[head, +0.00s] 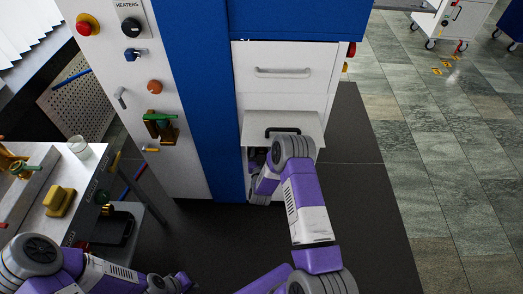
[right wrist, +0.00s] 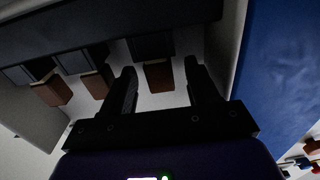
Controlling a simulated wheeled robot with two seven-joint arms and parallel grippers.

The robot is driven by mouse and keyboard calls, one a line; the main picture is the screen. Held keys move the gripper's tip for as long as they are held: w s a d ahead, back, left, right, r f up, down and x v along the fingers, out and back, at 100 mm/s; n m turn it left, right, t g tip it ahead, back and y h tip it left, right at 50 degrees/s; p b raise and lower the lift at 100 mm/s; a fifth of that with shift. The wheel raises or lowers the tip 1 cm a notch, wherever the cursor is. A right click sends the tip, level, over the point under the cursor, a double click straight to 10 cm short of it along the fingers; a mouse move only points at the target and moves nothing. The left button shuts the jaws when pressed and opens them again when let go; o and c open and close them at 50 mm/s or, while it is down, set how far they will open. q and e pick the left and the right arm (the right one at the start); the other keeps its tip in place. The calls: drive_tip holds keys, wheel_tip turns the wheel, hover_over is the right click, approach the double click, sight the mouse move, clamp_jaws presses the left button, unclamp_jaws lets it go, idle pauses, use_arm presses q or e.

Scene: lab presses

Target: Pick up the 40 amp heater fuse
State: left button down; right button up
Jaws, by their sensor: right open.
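In the right wrist view several fuses with brown ends hang in a row from a dark holder (right wrist: 100,30). One fuse (right wrist: 158,77) is between the two black fingers of my right gripper (right wrist: 160,74), which is open. A gap shows on each side of it. Two more fuses are to its left, one near (right wrist: 97,84) and one farther left (right wrist: 52,91). No rating can be read, so I cannot tell which is the 40 amp heater fuse. In the head view the right gripper is hidden inside the cabinet. My left gripper (head: 172,283) is low at the bottom edge; its fingers are unclear.
The white and blue cabinet (head: 190,100) has a raised flap (head: 270,119) with a black handle above the opening. A blue wall (right wrist: 280,70) is close on the right in the wrist view. A workbench (head: 88,182) with a yellow block (head: 58,202) stands left.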

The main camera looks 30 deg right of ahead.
clamp_jaws()
idle(0.3)
drive_tip(key=shift+r, duration=0.1)
